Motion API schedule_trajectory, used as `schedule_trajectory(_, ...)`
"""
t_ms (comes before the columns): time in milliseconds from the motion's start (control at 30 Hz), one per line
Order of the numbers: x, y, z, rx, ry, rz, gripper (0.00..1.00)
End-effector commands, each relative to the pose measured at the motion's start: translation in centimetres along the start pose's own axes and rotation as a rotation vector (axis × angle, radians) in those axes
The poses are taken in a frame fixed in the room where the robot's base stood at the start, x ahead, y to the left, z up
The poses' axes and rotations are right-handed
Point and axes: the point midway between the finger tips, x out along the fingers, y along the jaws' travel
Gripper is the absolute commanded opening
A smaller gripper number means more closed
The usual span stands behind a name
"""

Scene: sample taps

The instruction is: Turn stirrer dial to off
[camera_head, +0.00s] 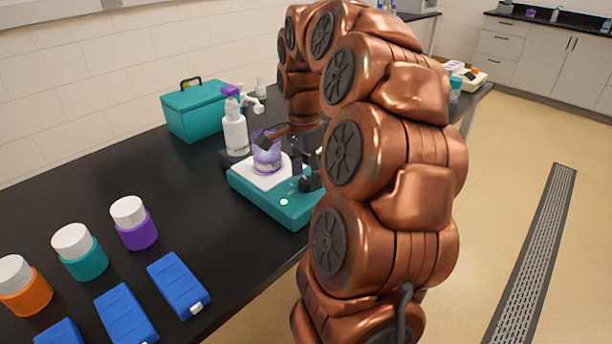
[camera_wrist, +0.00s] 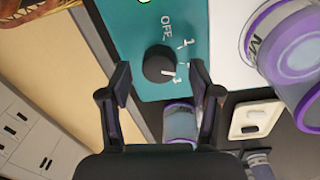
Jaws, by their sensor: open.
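The teal stirrer (camera_head: 262,203) with a white top plate stands on the black bench; its teal front panel (camera_wrist: 128,30) fills the upper wrist view. Its round black dial (camera_wrist: 158,65) has a white pointer mark turned to the lower right, toward the 3 and away from the OFF label (camera_wrist: 167,24). My gripper (camera_wrist: 160,80) is open, with one fingertip on each side of the dial in the picture and nothing between them clearly held. Whether the fingertips touch the dial, I cannot tell. In the head view my arm hides part of the stirrer and gripper.
A purple-marked beaker (camera_head: 266,158) sits on the stirrer plate and also shows in the wrist view (camera_wrist: 292,55). A white bottle (camera_head: 235,132) and teal box (camera_head: 194,108) stand behind. Several lidded jars (camera_head: 136,228) and blue boxes (camera_head: 178,285) are at the front left.

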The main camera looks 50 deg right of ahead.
Motion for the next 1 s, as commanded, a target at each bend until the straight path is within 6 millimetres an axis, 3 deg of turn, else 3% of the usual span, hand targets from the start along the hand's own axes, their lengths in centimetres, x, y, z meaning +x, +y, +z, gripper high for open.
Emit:
schedule_trajectory(433, 0.8, 0.04, 0.04, 0.0, -0.001, 0.0, 0.63)
schedule_trajectory(1000, 0.78, 0.02, 0.03, 0.0, -0.001, 0.0, 0.05)
